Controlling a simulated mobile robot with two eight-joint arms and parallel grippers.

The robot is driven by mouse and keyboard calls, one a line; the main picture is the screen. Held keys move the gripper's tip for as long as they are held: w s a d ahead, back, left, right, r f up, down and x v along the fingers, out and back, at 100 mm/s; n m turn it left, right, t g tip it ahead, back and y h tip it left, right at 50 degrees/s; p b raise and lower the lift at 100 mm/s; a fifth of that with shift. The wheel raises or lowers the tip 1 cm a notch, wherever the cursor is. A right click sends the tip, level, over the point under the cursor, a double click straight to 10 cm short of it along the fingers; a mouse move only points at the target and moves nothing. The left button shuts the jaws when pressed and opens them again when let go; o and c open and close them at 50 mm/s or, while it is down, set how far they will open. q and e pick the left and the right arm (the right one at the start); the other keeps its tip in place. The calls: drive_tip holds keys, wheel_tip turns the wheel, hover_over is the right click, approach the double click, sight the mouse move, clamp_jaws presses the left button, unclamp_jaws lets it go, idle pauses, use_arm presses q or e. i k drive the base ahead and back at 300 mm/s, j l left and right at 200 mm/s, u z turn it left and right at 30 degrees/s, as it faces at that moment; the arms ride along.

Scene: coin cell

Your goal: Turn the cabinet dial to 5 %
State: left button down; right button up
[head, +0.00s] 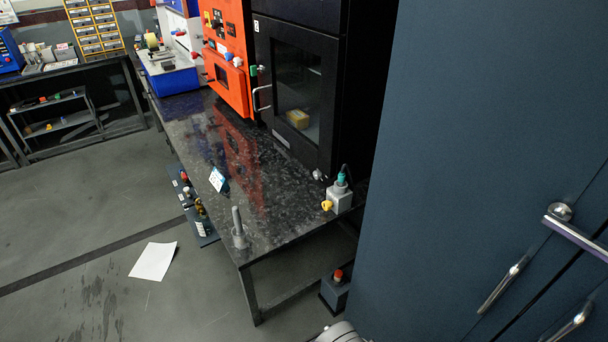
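A black cabinet (330,60) with a glass door (300,90) and a light handle (262,98) stands on the dark stone-topped bench. A yellow item (298,119) sits inside behind the glass. Left of it is an orange-fronted unit (232,60) with a dark knob (215,22) and small controls on its front. A small round light knob (318,175) shows near the foot of the black cabinet. I cannot tell which of these is the task's dial, and no percent scale is readable. Neither of my grippers is in view.
The bench top (255,205) holds a grey block with a green-topped part (341,194), a grey post (238,228) and a small card (218,179). A tall blue-grey cabinet (450,130) fills the right. Paper (153,261) lies on the open floor at left.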

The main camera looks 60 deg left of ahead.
sight(317, 174)
drive_tip(key=k+j+z, duration=0.15)
drive_tip(key=j, duration=0.3)
drive_tip(key=k+j+z, duration=0.1)
drive_tip(key=k+j, duration=0.45)
drive_tip(key=j, duration=0.15)
drive_tip(key=k+j, duration=0.4)
drive_tip(key=j, duration=0.25)
